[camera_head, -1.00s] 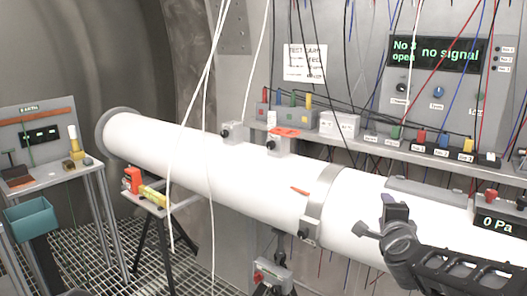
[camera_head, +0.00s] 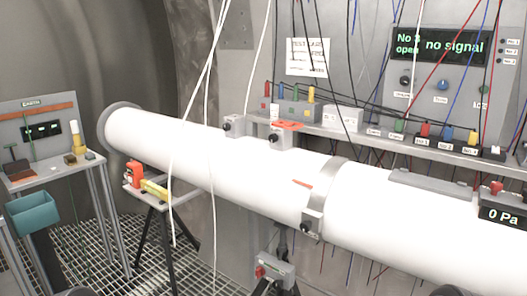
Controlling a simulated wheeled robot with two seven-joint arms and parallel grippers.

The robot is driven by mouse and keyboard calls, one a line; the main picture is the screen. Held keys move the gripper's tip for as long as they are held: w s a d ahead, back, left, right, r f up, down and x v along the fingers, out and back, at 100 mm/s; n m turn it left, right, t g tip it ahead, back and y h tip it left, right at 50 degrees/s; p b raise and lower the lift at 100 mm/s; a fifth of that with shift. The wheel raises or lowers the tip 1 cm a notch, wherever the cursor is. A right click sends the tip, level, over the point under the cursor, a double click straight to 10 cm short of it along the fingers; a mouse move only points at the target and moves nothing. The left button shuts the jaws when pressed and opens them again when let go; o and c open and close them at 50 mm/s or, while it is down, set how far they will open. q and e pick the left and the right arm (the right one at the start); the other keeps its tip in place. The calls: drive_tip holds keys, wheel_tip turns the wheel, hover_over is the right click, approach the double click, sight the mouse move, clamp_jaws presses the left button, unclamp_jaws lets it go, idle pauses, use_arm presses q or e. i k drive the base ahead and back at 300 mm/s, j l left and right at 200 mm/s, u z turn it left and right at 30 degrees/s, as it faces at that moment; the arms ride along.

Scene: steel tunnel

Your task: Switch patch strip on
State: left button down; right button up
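A row of small labelled blocks (camera_head: 447,140) sits on the wall shelf at the right, topped in green, red, blue, yellow and black; it may be the patch strip. A grey box (camera_head: 292,107) with red, blue, green and yellow plugs stands further left on the shelf, and dark leads run from there toward the row. I cannot make out a switch or its position. The display (camera_head: 440,46) above reads "No 3 open" and "no signal". Neither gripper shows; only dark shapes, probably parts of my arms, touch the bottom edge.
A long white tube (camera_head: 240,172) crosses in front of the shelf, with a clamp ring (camera_head: 322,200) and a "0 Pa" readout (camera_head: 501,216). Cables hang before the panel. A side bench (camera_head: 50,176) and teal bin (camera_head: 33,213) stand left.

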sight(495, 150)
drive_tip(key=z, duration=1.35)
